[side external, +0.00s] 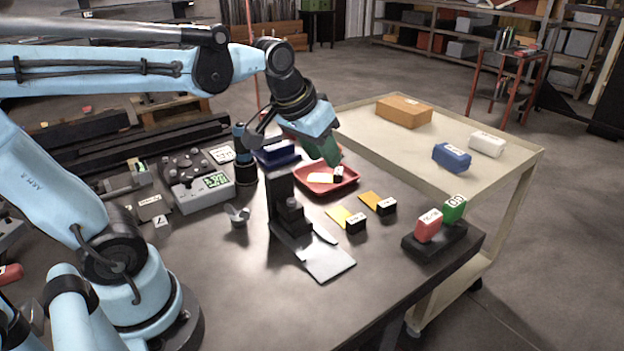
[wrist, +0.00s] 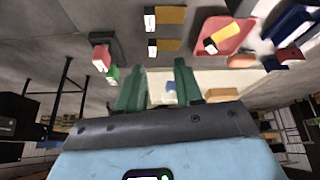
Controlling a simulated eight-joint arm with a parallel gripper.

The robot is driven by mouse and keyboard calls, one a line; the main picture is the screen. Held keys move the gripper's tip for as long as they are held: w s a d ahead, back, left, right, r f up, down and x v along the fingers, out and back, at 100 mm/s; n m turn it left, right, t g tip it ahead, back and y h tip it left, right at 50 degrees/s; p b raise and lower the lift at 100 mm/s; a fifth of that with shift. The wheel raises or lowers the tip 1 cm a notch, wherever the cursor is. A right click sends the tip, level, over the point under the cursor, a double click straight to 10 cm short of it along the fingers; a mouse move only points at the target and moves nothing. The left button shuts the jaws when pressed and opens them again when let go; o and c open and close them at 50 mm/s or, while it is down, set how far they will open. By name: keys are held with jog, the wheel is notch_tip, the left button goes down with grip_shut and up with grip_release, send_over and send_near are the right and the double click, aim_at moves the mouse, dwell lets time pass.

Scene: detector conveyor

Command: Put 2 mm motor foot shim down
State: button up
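A yellow shim with a black-and-white tag (side external: 320,178) lies in the red tray (side external: 350,186). The wrist view also shows this shim (wrist: 222,37) in the tray (wrist: 238,28). Two more yellow shims with tagged black ends lie on the table, a left one (side external: 339,214) and a right one (side external: 370,199). The thickness on the tags is too small to read. My gripper (side external: 330,160) has green fingers and is at the tray, close to the shim's tag in the side view. In the wrist view my gripper (wrist: 160,75) has its fingers apart with nothing between them.
A black stand (side external: 435,243) with red and green blocks is at the table's right corner. A black gauge stand (side external: 283,200) with a metal plate stands left of the tray. A beige cart (side external: 440,135) carries orange, blue and white boxes.

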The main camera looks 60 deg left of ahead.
jog(key=s+d+f+m+t, duration=0.1)
jog(key=s+d+f+m, duration=0.1)
jog(key=s+f, duration=0.3)
jog(key=shift+s+d+t, duration=0.3)
jog(key=shift+s, duration=0.2)
